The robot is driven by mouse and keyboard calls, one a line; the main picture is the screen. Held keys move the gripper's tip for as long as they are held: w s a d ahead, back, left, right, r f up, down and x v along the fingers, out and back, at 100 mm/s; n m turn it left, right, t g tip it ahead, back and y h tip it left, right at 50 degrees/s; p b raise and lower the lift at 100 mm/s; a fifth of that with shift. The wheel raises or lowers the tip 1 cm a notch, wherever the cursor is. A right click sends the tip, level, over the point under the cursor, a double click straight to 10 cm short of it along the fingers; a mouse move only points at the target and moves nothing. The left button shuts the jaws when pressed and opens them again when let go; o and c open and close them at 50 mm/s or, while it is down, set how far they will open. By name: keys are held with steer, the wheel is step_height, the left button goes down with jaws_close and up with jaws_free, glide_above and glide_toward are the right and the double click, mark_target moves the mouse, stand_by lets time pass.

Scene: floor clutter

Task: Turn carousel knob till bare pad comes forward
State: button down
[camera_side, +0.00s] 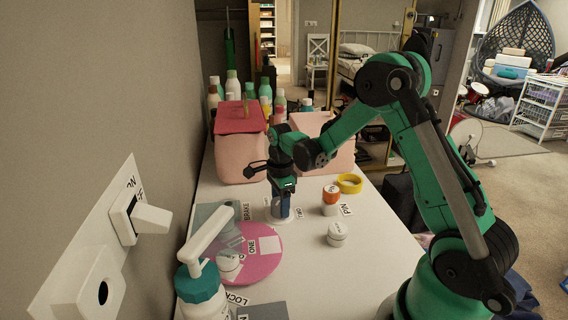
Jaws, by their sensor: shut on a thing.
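The carousel is a pink disc (262,262) lying flat on the white table, left of centre. A white square pad (270,245) with nothing on it shows near its right edge, by a label reading ONE. A white lidded jar (229,262) sits on the disc's left side, partly behind the pump bottle. My gripper (281,203) points down just beyond the disc's far right edge, near a label reading TWO. It is shut on a small upright thing with a pale round base (280,215). The jaws hide most of it, so I cannot tell whether it is the knob.
A teal pump bottle (201,292) stands close in front. An orange-and-white jar (330,200), a white jar (337,235) and a yellow ring (349,183) stand to the right. Pink boxes (240,150) and several bottles fill the back. The table's front right is clear.

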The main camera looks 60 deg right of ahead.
stand_by(0.4)
steer(key=shift+c, duration=1.5)
jaws_free()
steer(key=shift+r, duration=0.15)
steer(key=shift+r, duration=2.7)
steer(key=shift+a+r, duration=0.1)
steer(key=shift+r, duration=0.05)
steer(key=s+a+r+n+t, duration=0.3)
steer(key=a+n, duration=0.3)
steer(key=n, duration=0.6)
steer(key=s+a+r+n+t, duration=0.3)
steer(key=s+a+n+t, duration=0.1)
steer(key=n, duration=0.8)
steer(key=s+a, duration=0.1)
steer(key=a, duration=0.1)
steer(key=shift+s+a+r, duration=0.35)
steer(key=shift+s+a, duration=0.05)
